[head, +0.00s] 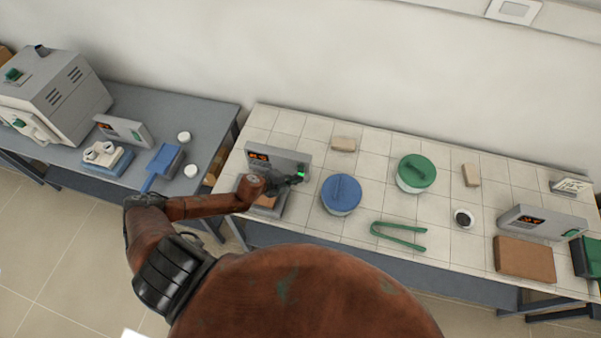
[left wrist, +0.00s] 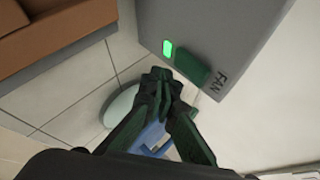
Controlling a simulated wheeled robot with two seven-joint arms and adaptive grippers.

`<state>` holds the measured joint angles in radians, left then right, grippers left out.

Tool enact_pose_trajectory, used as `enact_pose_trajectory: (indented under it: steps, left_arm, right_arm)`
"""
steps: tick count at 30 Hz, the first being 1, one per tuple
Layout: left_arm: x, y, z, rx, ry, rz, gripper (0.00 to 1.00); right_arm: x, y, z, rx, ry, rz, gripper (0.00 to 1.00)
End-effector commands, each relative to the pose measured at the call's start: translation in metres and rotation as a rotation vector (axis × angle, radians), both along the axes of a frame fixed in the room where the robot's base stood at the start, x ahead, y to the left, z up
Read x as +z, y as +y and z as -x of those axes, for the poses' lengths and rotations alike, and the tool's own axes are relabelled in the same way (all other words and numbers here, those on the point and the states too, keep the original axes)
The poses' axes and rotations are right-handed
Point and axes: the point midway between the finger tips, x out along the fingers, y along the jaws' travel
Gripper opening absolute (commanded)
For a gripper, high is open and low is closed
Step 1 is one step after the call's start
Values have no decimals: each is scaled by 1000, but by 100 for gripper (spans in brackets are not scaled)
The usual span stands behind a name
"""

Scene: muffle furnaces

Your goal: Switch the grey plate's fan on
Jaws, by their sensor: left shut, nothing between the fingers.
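The grey plate (head: 246,187) with a brown piece on it stands at the left end of the tiled bench, partly hidden by my left arm. Its grey control box (head: 275,160) is behind it with an orange display. In the left wrist view the box's side bears a green switch (left wrist: 193,62) beside the word FAN, and a small lamp (left wrist: 168,47) glows green. The lamp also glows in the head view (head: 300,174). My left gripper (left wrist: 160,78) is shut and empty, its tips at the switch's lower left; I cannot tell whether they touch. My right gripper is out of view.
A blue-lidded pot (head: 341,193), green tongs (head: 400,236) and a green-lidded pot (head: 416,173) stand right of the box. Another control box (head: 540,222) and brown plate (head: 524,260) are at the right. A furnace (head: 60,95) stands on the left table.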

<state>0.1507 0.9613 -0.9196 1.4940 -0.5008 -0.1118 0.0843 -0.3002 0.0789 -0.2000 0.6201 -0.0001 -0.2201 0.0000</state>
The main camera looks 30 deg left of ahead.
Motion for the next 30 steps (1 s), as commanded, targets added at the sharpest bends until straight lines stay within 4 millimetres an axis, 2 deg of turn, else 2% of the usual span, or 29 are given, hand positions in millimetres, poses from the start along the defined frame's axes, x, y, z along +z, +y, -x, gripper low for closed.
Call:
enact_pose_trajectory:
  steps: [7, 21, 30]
  left_arm:
    - [0, -1, 4, 1, 2, 1, 0]
    - [6, -11, 44, 1, 1, 3, 0]
    - [6, -12, 48, 0, -1, 0, 0]
  right_arm:
    - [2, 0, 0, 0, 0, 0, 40]
    - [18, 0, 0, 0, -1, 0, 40]
    - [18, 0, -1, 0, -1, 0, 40]
